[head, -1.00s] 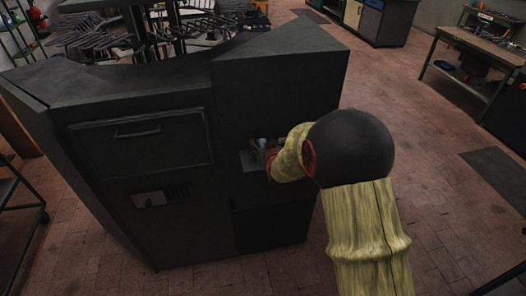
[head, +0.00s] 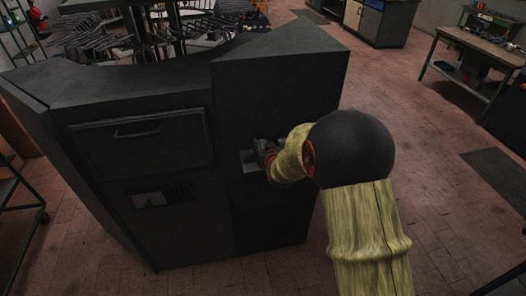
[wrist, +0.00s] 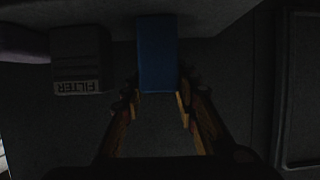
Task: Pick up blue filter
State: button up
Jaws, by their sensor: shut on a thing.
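The blue filter (wrist: 158,55) is a blue block in the upper middle of the wrist view. My gripper (wrist: 158,100) has its two fingers on either side of the block's lower end and is shut on it. In the head view my gripper (head: 263,155) is at the opening in the front of the dark machine, and most of it is hidden behind my wrist. I cannot make out the blue filter in the head view.
A dark block labelled FILTER (wrist: 80,62) is left of the blue filter in the wrist view. The dark machine (head: 275,95) surrounds the opening (head: 248,160). A workbench (head: 480,55) stands far right; the brick floor (head: 440,190) on the right is largely clear.

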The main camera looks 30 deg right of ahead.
jog(key=shift+r, duration=0.15)
jog(key=shift+r, duration=0.55)
jog(key=s+a+r+p, duration=0.1)
jog(key=s+r+p, duration=0.1)
jog(key=s+r, duration=0.9)
jog(key=s, duration=0.3)
jog(key=shift+a+r+p, duration=0.25)
jog(key=shift+p, duration=0.1)
